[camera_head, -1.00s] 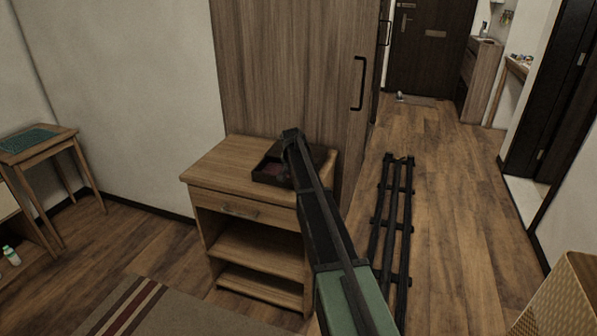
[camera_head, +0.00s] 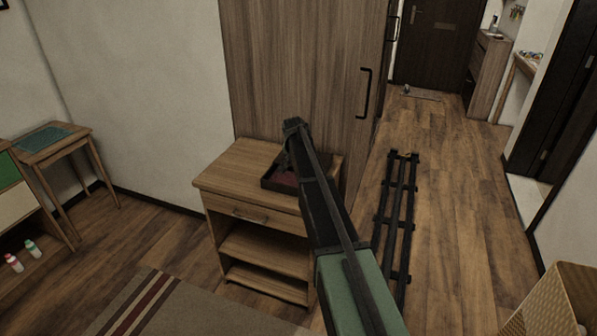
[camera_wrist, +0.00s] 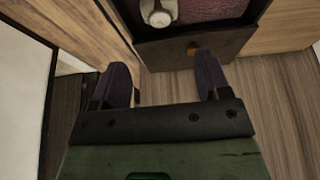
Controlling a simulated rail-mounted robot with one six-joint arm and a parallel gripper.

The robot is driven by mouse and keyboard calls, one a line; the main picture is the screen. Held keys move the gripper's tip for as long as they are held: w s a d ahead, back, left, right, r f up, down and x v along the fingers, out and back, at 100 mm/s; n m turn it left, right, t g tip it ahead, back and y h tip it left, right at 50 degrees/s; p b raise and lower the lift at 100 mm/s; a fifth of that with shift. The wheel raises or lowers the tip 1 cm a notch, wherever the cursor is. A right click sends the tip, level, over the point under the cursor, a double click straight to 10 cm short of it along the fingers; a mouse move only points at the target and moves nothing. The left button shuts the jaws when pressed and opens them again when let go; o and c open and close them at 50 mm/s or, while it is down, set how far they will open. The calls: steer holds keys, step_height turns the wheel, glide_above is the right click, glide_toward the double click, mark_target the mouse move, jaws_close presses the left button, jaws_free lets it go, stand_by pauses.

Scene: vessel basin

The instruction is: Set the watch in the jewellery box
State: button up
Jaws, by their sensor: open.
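The jewellery box (camera_head: 268,184) is dark with a dark red lining and sits open on top of the wooden nightstand. It also shows at the top of the wrist view (camera_wrist: 222,37), with a small knob on its front. The watch (camera_wrist: 159,14), pale with a round face, lies over the red lining inside the box's front wall; its upper part is cut off by the frame edge. I cannot make out the watch in the head view. My gripper (camera_wrist: 164,82) is open and empty, its fingers apart and clear of the watch. In the head view my arm hides part of the box.
The nightstand (camera_head: 225,179) stands against a tall wooden wardrobe (camera_head: 300,80), which is close behind the box. A dark rail (camera_head: 398,220) runs along the floor to the right. A small table (camera_head: 45,140) is at far left. Open floor lies beyond.

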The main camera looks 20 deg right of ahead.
steer(key=s+a+n+g+y, duration=0.1)
steer(key=s+a+n, duration=0.2)
steer(key=s+a, duration=0.5)
steer(key=s+a+f+n+g+y, duration=0.1)
steer(key=s+a+n, duration=0.2)
steer(key=s, duration=1.5)
steer(key=s+a+n+g+y, duration=0.1)
steer(key=s+a+n, duration=0.1)
steer(key=s+a, duration=1)
steer(key=shift+s+a+f+n, duration=0.25)
steer(key=shift+s+a+n, duration=0.05)
steer(key=shift+s+n, duration=0.1)
